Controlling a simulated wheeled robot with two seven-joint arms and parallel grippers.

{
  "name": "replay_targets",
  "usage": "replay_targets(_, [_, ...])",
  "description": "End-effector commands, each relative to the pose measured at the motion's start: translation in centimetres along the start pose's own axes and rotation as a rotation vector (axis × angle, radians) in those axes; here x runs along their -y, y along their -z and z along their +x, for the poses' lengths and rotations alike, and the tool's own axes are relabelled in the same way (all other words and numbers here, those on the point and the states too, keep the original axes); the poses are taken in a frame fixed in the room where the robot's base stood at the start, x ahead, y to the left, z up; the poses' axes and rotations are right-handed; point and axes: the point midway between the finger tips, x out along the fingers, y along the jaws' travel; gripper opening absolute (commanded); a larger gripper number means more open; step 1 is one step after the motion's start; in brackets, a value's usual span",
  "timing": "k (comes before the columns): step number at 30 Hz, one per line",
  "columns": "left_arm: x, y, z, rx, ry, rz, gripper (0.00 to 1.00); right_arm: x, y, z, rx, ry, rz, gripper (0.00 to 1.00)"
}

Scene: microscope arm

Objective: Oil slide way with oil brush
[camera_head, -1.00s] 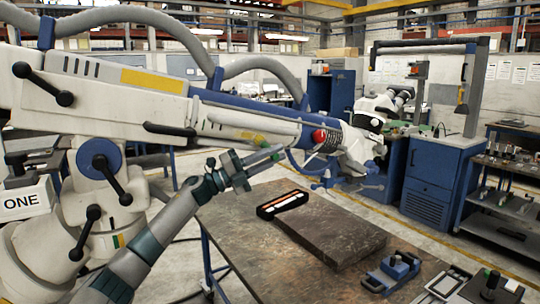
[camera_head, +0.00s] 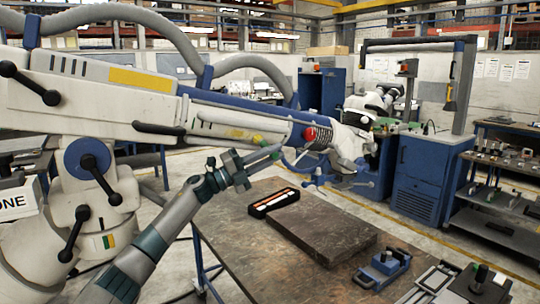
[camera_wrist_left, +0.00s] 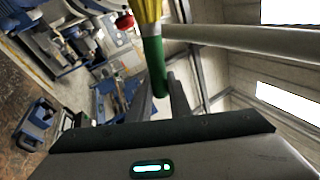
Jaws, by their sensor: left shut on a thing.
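My left gripper (camera_head: 262,160) is shut on the oil brush (camera_head: 257,139), just below the microscope arm (camera_head: 210,108). The left wrist view shows the brush's green handle (camera_wrist_left: 154,62) between the finger bars and its yellow part at the top edge; the brush tip is out of frame there. In the head view the yellow end lies over the pale tube along the arm's lower side, perhaps the slide way (camera_head: 265,126). I cannot tell whether it touches. A red-tipped part (camera_head: 310,133) is right of the brush. My right gripper is not in view.
A worktable (camera_head: 255,240) stands below and right, with a dark slab (camera_head: 320,225), a black case (camera_head: 273,203) and a blue clamp (camera_head: 385,266). Blue cabinets (camera_head: 420,180) and a shelf (camera_head: 500,205) stand behind. The microscope stand's levers (camera_head: 95,180) are close to my left arm.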

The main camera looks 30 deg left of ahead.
Motion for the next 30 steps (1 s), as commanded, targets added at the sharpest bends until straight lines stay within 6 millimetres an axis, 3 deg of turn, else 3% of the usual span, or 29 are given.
replay_targets(11, [-0.2, 0.4, -0.1, -0.001, -0.001, -0.001, 0.00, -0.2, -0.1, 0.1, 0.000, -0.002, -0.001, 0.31])
replay_targets(30, [-1.8, 5.1, -0.7, -0.001, 0.000, 0.000, 0.00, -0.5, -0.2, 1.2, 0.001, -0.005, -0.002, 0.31])
